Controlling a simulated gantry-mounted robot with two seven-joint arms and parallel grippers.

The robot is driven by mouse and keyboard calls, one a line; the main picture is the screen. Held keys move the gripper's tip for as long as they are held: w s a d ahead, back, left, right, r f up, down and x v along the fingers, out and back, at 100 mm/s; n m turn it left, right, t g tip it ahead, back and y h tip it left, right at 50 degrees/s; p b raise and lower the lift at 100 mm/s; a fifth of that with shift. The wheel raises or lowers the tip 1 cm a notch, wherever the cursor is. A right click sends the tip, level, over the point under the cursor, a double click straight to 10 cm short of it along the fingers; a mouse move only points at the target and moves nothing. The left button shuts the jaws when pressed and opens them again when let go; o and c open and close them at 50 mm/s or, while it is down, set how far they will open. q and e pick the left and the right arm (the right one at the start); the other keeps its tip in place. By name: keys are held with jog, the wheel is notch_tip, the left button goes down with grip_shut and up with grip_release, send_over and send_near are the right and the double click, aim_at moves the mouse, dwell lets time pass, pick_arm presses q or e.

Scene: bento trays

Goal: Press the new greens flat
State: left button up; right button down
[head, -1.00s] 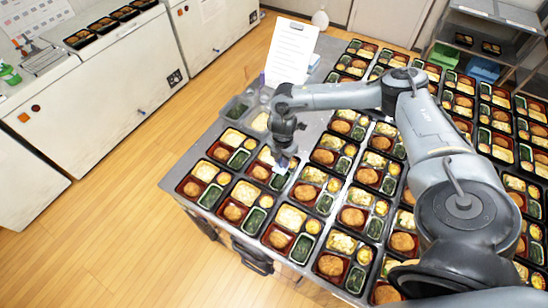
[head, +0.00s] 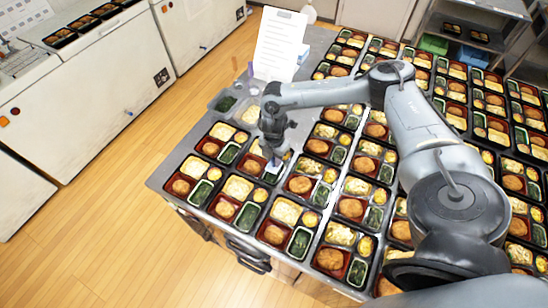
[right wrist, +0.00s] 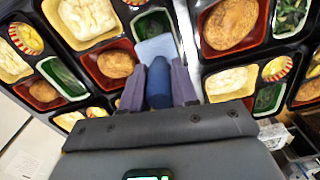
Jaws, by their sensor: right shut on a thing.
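My right gripper (head: 273,158) is shut on a tool with a blue handle (right wrist: 158,85) and a flat pale-blue pad (right wrist: 157,47). It points down at a bento tray near the table's left part. In the right wrist view the pad is over the near end of that tray's greens compartment; dark greens (right wrist: 152,25) show beyond the pad. I cannot tell whether the pad touches them. A breaded patty (right wrist: 116,64) lies beside the pad in the same tray. My left gripper is not in view.
Filled bento trays stand close together in rows across the steel table (head: 160,172). Open containers (head: 224,104) and an upright paper sheet (head: 279,45) are at the table's far left. White chest units (head: 85,100) stand beyond a clear wooden floor (head: 120,215).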

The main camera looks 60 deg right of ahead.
dwell(0.3)
jog(key=shift+f+b, duration=0.3)
jog(key=shift+f, duration=0.25)
jog(key=shift+f+b, duration=0.35)
jog(key=shift+f, duration=0.4)
jog(key=shift+f+b, duration=0.5)
jog(key=shift+f, duration=0.4)
jog(key=shift+f, duration=0.3)
jog(key=shift+d, duration=0.1)
dwell(0.4)
jog(key=shift+f, duration=0.1)
